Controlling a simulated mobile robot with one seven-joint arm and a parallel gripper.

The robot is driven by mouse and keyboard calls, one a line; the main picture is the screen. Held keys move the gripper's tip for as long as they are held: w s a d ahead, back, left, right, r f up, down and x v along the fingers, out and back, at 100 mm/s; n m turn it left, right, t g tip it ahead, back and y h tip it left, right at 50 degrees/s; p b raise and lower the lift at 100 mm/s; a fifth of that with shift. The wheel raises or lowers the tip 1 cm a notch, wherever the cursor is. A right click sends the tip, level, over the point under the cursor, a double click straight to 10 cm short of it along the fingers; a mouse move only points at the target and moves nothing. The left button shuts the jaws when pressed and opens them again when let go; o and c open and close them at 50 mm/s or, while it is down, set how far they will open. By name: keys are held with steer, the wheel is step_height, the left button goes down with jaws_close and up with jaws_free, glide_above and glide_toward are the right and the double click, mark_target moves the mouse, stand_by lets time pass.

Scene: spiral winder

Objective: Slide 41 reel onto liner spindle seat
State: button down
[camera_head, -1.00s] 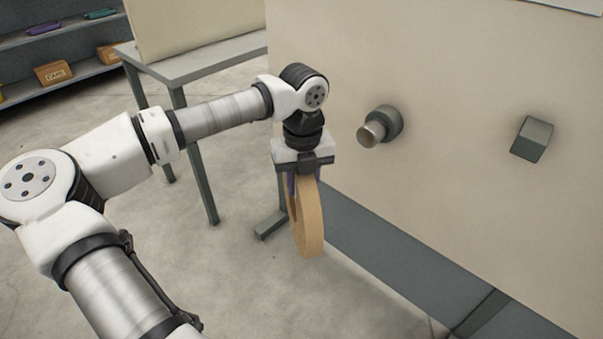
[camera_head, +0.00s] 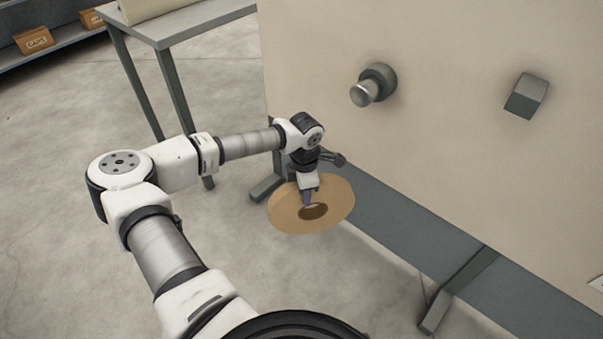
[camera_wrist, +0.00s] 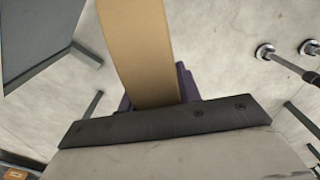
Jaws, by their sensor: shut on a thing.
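The reel is a tan ring (camera_head: 335,205) with a round hole, hanging below my wrist in the head view, its flat face turned upward toward the camera. My gripper (camera_head: 307,196) is shut on the reel's band at its inner edge. In the wrist view the reel (camera_wrist: 137,45) runs up from between the purple fingers of my gripper (camera_wrist: 155,100). The spindle seat, a short metal peg on a dark round collar (camera_head: 372,86), sticks out of the beige panel, above and to the right of the reel and apart from it. No number is readable on the reel.
The beige panel (camera_head: 440,130) fills the right side, with a grey block (camera_head: 526,96) right of the spindle. A grey ledge (camera_head: 420,240) runs along its foot. A grey table (camera_head: 165,28) and a shelf with boxes (camera_head: 34,40) stand at left. The floor below is open.

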mark_target(309, 219)
steer(key=f+m, duration=0.2)
steer(key=f, duration=0.1)
steer(key=s+d+f+m, duration=0.1)
steer(key=f+m, duration=0.5)
steer(key=shift+s+d+f, duration=0.15)
steer(key=shift+s+f, duration=0.15)
steer(key=shift+f, duration=0.05)
steer(key=s+d+f+m, duration=0.1)
steer(key=s+f+m, duration=0.3)
steer(key=f+m, duration=0.7)
steer(key=shift+s+d+m, duration=0.25)
steer(key=shift+s+m, duration=0.05)
